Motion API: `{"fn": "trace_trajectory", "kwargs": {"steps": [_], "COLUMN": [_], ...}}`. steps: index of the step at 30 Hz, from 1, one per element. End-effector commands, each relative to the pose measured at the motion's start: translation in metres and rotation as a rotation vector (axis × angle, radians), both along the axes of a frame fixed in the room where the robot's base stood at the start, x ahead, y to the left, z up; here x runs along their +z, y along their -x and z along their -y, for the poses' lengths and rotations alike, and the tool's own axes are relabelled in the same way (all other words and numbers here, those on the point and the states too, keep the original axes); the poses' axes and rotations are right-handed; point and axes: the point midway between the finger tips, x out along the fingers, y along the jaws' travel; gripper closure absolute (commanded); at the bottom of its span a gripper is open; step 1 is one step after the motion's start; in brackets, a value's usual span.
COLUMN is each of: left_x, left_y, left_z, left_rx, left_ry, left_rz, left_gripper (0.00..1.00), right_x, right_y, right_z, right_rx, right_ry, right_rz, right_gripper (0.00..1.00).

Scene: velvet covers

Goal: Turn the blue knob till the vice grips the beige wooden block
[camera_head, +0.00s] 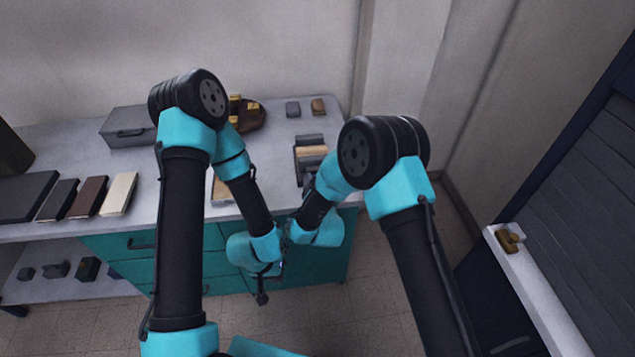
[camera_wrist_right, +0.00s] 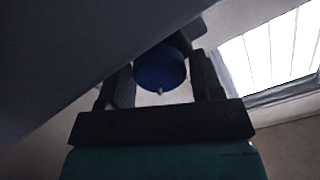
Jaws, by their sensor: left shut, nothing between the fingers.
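The vice (camera_head: 310,141) is a dark grey fixture near the right end of the bench top in the head view. The beige wooden block (camera_head: 312,150) sits between its jaws; I cannot tell whether both jaws touch it. The blue knob (camera_wrist_right: 159,72) shows in the right wrist view, between the fingers of my right gripper (camera_wrist_right: 161,84). The fingers lie close on both sides of it; I cannot tell whether they press on it. In the head view my right arm hides knob and gripper. My left gripper (camera_head: 262,298) is shut and empty, pointing down in front of the teal drawers.
Several book-like slabs (camera_head: 88,196) lie on the bench's left, with a grey box (camera_head: 128,127) behind. A round brown tray (camera_head: 249,115) with yellowish pieces and two small blocks (camera_head: 318,106) stand at the back. A white ledge (camera_head: 545,310) is at the right.

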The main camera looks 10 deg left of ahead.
Motion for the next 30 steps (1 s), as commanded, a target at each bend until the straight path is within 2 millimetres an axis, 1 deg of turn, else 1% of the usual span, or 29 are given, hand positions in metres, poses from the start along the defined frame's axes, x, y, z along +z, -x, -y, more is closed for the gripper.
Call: {"fn": "trace_trajectory", "kwargs": {"steps": [1,4,5,13,17,20,23,30], "left_x": [0.000,0.000,0.000,0.000,0.000,0.000,0.000,0.000], "left_y": [0.000,0.000,0.000,0.000,0.000,0.000,0.000,0.000], "left_z": [0.000,0.000,0.000,0.000,0.000,0.000,0.000,0.000], "left_rx": [0.000,0.000,0.000,0.000,0.000,0.000,0.000,0.000], "left_ry": [0.000,0.000,0.000,0.000,0.000,0.000,0.000,0.000], "left_rz": [0.000,0.000,0.000,0.000,0.000,0.000,0.000,0.000], "left_gripper": [1.00,1.00,1.00,1.00,1.00,1.00,1.00,1.00], "right_x": [0.000,0.000,0.000,0.000,0.000,0.000,0.000,-0.001], "right_y": [0.000,0.000,0.000,0.001,0.007,0.017,0.032,0.074], "right_z": [0.000,0.000,0.000,0.000,0.003,0.007,0.013,0.030], "right_rx": [0.000,0.000,0.000,0.000,0.001,0.001,0.002,0.003], "right_ry": [0.000,0.000,0.000,0.001,0.002,0.003,0.002,0.003], "right_rz": [0.000,0.000,0.000,0.000,-0.001,-0.001,0.000,-0.002], "right_gripper": [0.35,0.26,0.24,0.24,0.24,0.24,0.24,0.24]}}
